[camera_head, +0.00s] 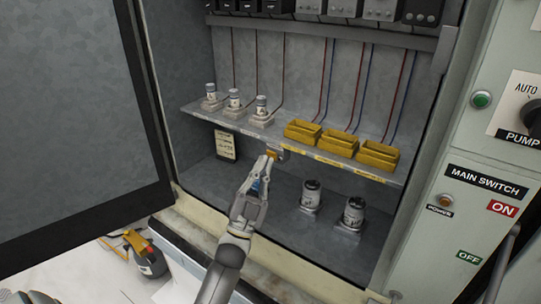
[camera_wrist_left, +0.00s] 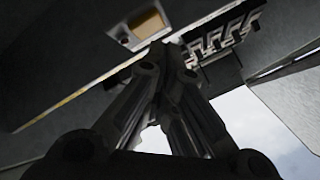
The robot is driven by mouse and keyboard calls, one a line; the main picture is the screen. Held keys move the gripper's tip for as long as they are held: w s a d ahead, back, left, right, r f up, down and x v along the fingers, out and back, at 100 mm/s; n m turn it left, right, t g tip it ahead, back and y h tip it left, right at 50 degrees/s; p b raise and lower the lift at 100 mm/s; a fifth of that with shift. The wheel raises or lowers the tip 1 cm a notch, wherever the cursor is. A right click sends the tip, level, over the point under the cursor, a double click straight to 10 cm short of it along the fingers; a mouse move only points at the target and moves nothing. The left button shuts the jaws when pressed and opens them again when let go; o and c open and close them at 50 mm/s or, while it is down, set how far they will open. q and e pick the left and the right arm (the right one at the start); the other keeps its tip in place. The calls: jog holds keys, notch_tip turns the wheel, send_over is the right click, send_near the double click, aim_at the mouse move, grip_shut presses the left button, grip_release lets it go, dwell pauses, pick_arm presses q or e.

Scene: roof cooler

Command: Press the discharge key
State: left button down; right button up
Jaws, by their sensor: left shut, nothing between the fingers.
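A small orange key (camera_head: 272,153), which looks like the discharge key, sits at the front edge of the shelf inside the open cabinet. It also shows in the left wrist view as an orange face in a pale square frame (camera_wrist_left: 146,24). My left gripper (camera_head: 266,163) is shut and empty, pointing up at the shelf edge. Its fingertips are right by the key and partly cover it in the head view. In the left wrist view the closed fingers (camera_wrist_left: 166,52) end just below the key. I cannot tell whether they touch it. My right gripper is not in view.
The shelf (camera_head: 228,122) carries several fuses and yellow holders (camera_head: 341,142). Two dark capacitors (camera_head: 311,195) (camera_head: 354,213) stand on the cabinet floor, right of my arm. The open door (camera_head: 75,110) is at left. A switch panel (camera_head: 470,210) is at right.

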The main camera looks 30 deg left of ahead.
pick_arm(q)
jog(key=s, duration=0.2)
jog(key=s+p, duration=0.1)
jog(key=s, duration=0.2)
jog(key=shift+a, duration=0.2)
jog(key=shift+w+f+y, duration=0.1)
jog(key=shift+y, duration=0.2)
dwell(0.7)
